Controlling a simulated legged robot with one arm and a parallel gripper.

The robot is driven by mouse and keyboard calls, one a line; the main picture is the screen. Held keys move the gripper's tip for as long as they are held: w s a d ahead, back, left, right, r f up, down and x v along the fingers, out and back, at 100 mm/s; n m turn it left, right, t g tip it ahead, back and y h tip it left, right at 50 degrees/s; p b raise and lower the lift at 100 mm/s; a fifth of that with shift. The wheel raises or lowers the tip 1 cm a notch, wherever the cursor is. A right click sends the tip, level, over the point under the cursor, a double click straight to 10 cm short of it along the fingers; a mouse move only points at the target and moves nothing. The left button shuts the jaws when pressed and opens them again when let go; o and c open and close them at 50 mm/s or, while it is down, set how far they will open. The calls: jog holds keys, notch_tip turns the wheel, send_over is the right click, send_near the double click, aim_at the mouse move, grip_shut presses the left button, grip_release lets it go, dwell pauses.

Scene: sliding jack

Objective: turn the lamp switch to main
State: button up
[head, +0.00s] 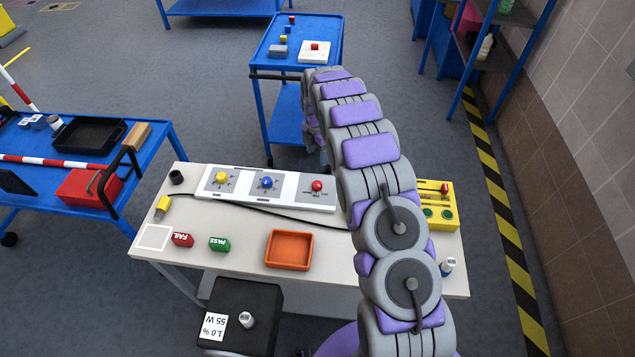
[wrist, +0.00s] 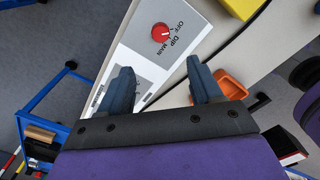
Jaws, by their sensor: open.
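The lamp switch is a red knob (wrist: 160,32) on a white panel, with OFF, DIP and MAIN printed beside it. A small pale mark shows on the knob, on the side towards the lettering; I cannot tell exactly which word it points at. In the head view the red knob (head: 317,186) is at the right end of the white panel (head: 288,190), just left of my arm. My gripper (wrist: 159,72) is open and empty in the wrist view, its two dark blue fingers apart, with the knob beyond the gap and not touched.
The same panel carries a yellow knob (head: 221,177) and a blue knob (head: 266,182). A yellow box (head: 437,203) stands right of the panel, partly behind my arm. An orange tray (head: 289,249), a green PASS block (head: 219,244) and a red FAIL block (head: 182,240) lie nearer on the table.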

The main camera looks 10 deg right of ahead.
aim_at(317, 184)
notch_tip(317, 184, down, 16)
jog(key=b, duration=0.2)
jog(key=shift+a+b, duration=0.1)
jog(key=shift+b, duration=0.25)
jog(key=shift+r, duration=0.1)
jog(key=c, duration=1.1)
